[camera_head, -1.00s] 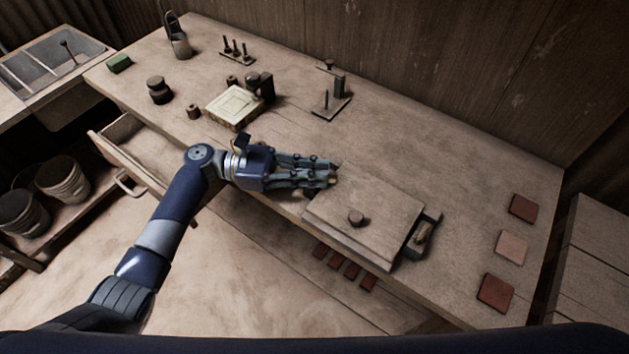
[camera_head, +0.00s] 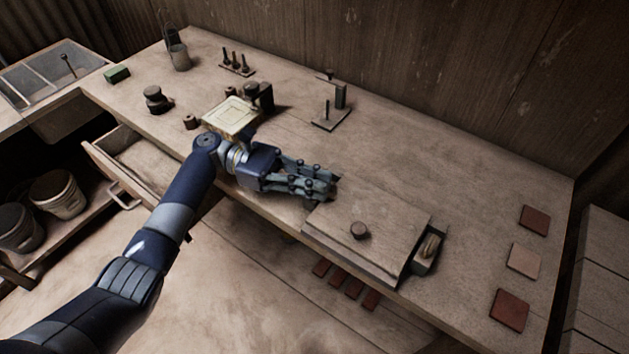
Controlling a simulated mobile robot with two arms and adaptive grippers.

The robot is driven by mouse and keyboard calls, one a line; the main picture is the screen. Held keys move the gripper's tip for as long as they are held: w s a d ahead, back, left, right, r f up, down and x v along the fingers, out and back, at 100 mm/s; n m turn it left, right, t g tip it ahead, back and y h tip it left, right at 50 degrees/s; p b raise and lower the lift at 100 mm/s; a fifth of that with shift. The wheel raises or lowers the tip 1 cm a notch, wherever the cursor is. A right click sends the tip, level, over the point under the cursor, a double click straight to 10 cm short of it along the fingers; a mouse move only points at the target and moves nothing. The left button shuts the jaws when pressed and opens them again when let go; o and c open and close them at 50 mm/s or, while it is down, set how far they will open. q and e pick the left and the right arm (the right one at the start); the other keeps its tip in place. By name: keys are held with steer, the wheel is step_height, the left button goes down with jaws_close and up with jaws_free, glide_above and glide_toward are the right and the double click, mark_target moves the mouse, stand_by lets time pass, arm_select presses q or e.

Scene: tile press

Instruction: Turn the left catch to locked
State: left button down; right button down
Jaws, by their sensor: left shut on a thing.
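My left gripper (camera_head: 326,188) reaches in from the left over the workbench. Its fingers are shut at the left edge of the wooden press (camera_head: 372,222), where the left catch lies hidden behind them. The right catch (camera_head: 430,246) shows at the right side of the press, in a dark bracket. My right gripper is not in view.
Reddish tiles (camera_head: 534,220) lie on the bench (camera_head: 470,190) at the right, and several more sit below its front edge. A cream square block (camera_head: 231,117), small tools and a dark stand (camera_head: 332,117) stand behind. An open drawer (camera_head: 125,160) juts out at left.

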arm_select(q)
steer(key=c, duration=1.8)
jaws_free()
steer(key=v, duration=1.2)
